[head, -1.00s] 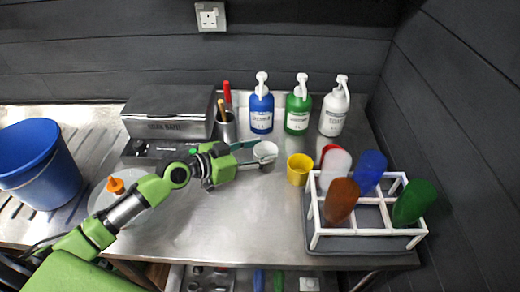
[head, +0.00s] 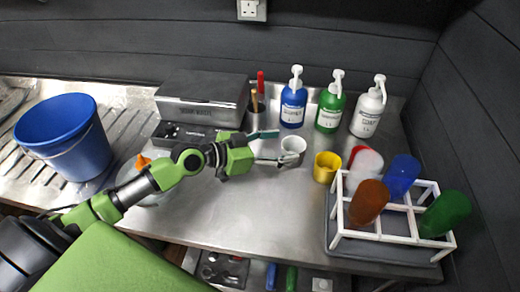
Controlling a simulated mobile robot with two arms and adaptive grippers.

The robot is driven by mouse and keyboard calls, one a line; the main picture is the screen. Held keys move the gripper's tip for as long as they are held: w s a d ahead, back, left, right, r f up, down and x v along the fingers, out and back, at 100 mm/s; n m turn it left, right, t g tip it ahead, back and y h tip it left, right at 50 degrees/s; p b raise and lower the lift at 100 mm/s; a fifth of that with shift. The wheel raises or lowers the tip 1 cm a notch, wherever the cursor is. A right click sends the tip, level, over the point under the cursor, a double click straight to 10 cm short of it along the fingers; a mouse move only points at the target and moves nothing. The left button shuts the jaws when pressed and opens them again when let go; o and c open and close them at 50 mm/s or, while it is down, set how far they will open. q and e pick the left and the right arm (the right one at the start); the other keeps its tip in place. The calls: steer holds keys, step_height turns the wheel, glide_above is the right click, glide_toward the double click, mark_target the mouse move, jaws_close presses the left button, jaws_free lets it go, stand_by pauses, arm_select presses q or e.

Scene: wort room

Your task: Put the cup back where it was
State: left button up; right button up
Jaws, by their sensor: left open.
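A small white cup (head: 293,147) stands upright on the steel table, left of a yellow cup (head: 327,168). My left gripper (head: 277,149) reaches in from the left with its fingers spread, one on the far side and one on the near side. It is open, its fingertips at the left side of the white cup. I cannot tell whether they touch it. A white rack (head: 398,237) at the right holds brown (head: 368,203), white (head: 366,162), blue (head: 402,177) and green (head: 446,213) vessels, with a red one partly hidden. My right gripper is not in view.
Blue (head: 293,103), green (head: 330,110) and white (head: 368,113) pump bottles stand at the back. A grey box (head: 203,98) and a pen holder (head: 257,117) are behind my left arm. A blue bucket (head: 64,137) stands at the left. The front middle of the table is clear.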

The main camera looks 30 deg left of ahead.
arm_select(q)
steer(key=v, duration=0.2)
steer(key=b+v, duration=0.1)
steer(key=v, duration=0.2)
steer(key=b+v, duration=0.1)
steer(key=v, duration=0.1)
steer(key=shift+s+a+f, duration=0.15)
steer(key=shift+s+f, duration=0.05)
steer(key=shift+f, duration=0.05)
steer(key=shift+s+a+r+b, duration=0.45)
steer(key=shift+s+r, duration=0.05)
steer(key=shift+s, duration=0.1)
steer(key=shift+r, duration=0.1)
